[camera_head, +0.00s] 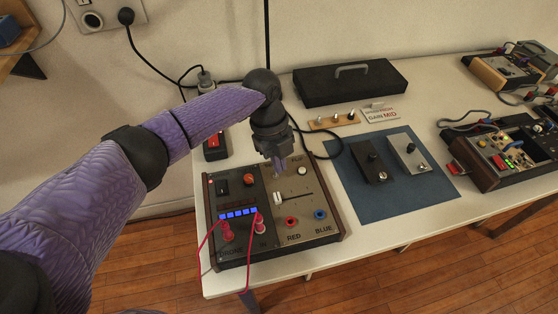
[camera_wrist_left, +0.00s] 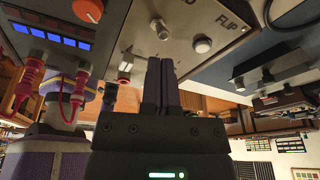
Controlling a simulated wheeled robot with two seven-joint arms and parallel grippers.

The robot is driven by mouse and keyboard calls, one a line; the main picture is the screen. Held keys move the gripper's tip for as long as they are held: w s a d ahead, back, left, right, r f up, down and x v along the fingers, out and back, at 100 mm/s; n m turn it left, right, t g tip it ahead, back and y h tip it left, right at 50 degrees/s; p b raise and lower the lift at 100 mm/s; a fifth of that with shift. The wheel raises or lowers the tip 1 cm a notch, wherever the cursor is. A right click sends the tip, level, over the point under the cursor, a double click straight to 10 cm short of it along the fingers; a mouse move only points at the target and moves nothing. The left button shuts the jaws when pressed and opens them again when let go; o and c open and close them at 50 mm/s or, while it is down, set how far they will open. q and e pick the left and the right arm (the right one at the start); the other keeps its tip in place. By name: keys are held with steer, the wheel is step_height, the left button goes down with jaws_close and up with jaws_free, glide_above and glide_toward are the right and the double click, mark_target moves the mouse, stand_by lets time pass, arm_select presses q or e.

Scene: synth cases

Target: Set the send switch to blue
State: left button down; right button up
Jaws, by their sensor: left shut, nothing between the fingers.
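The device (camera_head: 325,233) has wooden sides, a dark left panel and a beige right panel marked FLIP, RED and BLUE. A small metal lever (camera_wrist_left: 162,31) on the beige panel shows in the wrist view beside a cut-off label; I cannot read whether it is the send switch, or which way it is set. A white slider cap (camera_head: 278,198) sits at the left end of a slot. My left gripper (camera_head: 280,164) is shut and empty over the upper beige panel, hiding part of it. Its fingers (camera_wrist_left: 161,64) appear just short of the lever. My right gripper is not in view.
A pale round button (camera_head: 302,170) lies right of my gripper, with red (camera_head: 291,221) and blue (camera_head: 320,214) sockets below. Red cables (camera_head: 208,240) hang at the front. Two pedals stand on a blue mat (camera_head: 352,203) at right, and a black case (camera_head: 350,82) lies behind.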

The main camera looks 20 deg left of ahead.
arm_select(q)
steer(key=p+v, duration=0.3)
steer(key=v, duration=0.7)
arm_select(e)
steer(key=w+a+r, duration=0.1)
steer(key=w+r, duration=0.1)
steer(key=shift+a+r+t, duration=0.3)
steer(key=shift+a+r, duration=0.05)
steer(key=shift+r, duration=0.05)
arm_select(q)
steer(key=shift+f, duration=0.1)
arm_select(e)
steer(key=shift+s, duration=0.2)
